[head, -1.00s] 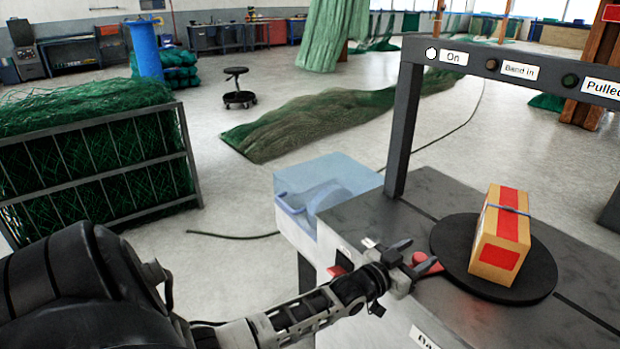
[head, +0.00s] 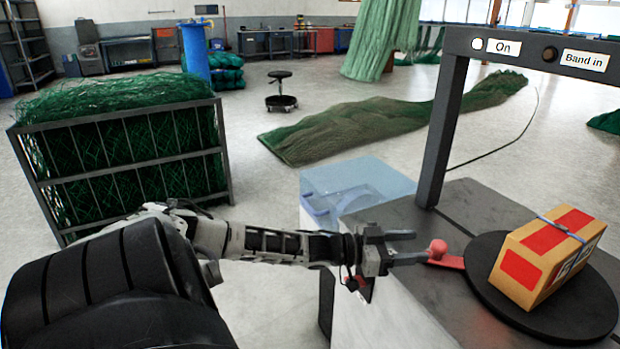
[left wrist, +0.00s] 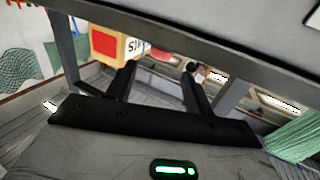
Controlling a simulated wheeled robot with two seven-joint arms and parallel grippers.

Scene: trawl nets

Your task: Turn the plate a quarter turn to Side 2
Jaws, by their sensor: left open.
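The plate (head: 482,294) is a dark round turntable on the grey machine top. A red arm with a round red knob (head: 437,248) sticks out from its left edge. A cardboard box (head: 523,271) with red patches and a blue band lies on the plate; a white label with dark marks shows on its right side. The box also shows in the left wrist view (left wrist: 103,45), with part of its lettering. My left gripper (head: 418,247) is open, with its fingertips close to the knob; I cannot tell if they touch it. Its fingers also show in the left wrist view (left wrist: 160,68). My right gripper is not visible.
A dark frame (head: 445,130) with labels "On" and "Band in" rises over the machine; the lamp beside "On" is lit white. A clear blue bin (head: 355,190) stands at the machine's left. A netting cage (head: 125,160) stands further left, with open floor between.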

